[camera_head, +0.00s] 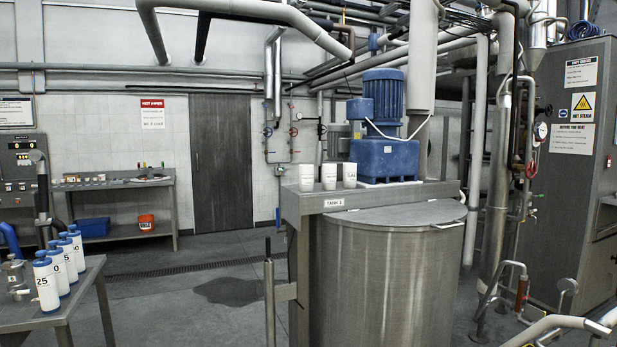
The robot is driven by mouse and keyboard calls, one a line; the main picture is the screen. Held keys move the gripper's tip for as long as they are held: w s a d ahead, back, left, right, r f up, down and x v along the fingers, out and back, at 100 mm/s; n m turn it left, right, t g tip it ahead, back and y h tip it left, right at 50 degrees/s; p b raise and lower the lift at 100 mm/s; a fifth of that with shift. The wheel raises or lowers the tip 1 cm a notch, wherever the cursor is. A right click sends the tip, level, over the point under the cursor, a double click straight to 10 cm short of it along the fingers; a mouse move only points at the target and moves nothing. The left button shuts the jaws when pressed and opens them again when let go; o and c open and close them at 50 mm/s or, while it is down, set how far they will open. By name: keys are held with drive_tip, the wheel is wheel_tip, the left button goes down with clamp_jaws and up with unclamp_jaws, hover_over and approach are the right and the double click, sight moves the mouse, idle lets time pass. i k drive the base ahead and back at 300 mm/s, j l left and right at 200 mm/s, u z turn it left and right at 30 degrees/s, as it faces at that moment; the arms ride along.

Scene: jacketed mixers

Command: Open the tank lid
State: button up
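The tank (385,285) is a large brushed steel cylinder, right of centre, with a label reading TANK 2 or similar on the beam above it. Its lid (395,213) is a flat steel plate lying level over the tank's top; it looks closed. A bar handle (448,225) sits at the lid's front right rim. The back of the lid meets the steel beam (375,196) that carries the mixer.
A blue motor (384,110) and several white cups (328,177) stand on the beam. A table with several blue-capped bottles (48,280) stands at left. Pipes and a grey cabinet (565,170) crowd the right. A steel post (269,300) stands left of the tank; floor between is clear.

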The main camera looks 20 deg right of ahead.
sight(433, 213)
drive_tip(key=i+l+u, duration=0.1)
drive_tip(key=l, duration=0.3)
drive_tip(key=i+l+u, duration=0.1)
drive_tip(key=i+l, duration=0.3)
drive_tip(key=l, duration=0.4)
drive_tip(key=i+l+u, duration=0.15)
drive_tip(key=l, duration=0.25)
drive_tip(key=i+l+u, duration=0.1)
drive_tip(key=l, duration=0.3)
drive_tip(key=i+l+u, duration=0.1)
drive_tip(key=l, duration=0.35)
drive_tip(key=i+l, duration=0.1)
drive_tip(key=l, duration=0.25)
drive_tip(key=i+l, duration=0.1)
drive_tip(key=l, duration=0.25)
drive_tip(key=i+l, duration=0.1)
drive_tip(key=l, duration=0.2)
drive_tip(key=i+j, duration=0.55)
drive_tip(key=i, duration=0.15)
